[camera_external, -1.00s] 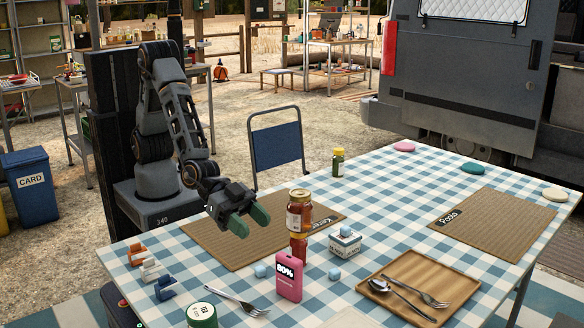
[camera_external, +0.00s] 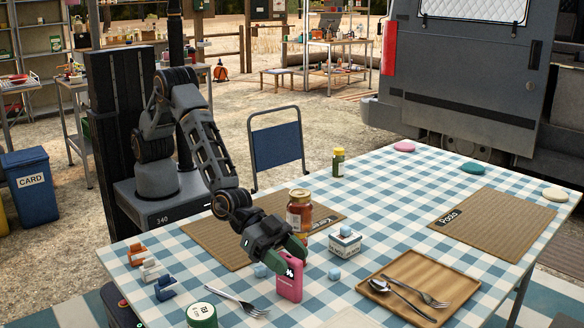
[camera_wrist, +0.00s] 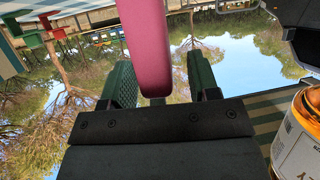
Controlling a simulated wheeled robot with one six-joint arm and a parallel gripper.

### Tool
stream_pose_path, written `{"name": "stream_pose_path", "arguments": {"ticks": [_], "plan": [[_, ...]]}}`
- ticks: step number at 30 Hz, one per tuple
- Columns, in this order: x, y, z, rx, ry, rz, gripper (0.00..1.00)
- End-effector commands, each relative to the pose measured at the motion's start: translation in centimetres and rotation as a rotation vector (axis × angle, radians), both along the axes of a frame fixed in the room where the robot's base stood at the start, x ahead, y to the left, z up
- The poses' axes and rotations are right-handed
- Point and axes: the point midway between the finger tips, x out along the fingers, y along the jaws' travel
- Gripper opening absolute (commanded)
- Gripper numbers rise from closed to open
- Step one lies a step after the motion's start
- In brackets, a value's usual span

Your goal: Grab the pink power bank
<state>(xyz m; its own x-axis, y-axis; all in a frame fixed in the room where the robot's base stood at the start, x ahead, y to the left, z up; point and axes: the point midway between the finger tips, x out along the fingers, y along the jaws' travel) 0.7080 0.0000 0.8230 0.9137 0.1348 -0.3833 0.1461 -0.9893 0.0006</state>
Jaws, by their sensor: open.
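The pink power bank (camera_external: 289,283) stands upright on the checked tablecloth near the front middle of the table. My gripper (camera_external: 286,250) is at its top, and the green fingers cover part of its upper face. In the wrist view the pink power bank (camera_wrist: 146,45) lies between the two green fingers of my gripper (camera_wrist: 160,85). There is a visible gap on its right side and a smaller one on its left. The jaws are open.
A fork (camera_external: 238,301) lies left, a wooden tray (camera_external: 455,285) right.

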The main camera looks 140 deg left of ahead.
Motion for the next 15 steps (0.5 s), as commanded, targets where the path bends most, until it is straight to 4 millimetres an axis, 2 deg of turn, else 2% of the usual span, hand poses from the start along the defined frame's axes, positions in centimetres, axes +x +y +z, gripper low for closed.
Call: {"name": "stream_pose_path", "arguments": {"ticks": [8, 15], "plan": [[0.22, 0.03, -0.09, 0.000, 0.000, 0.000, 0.55], [0.20, 0.02, -0.08, 0.000, 0.000, 0.000, 0.32]]}}
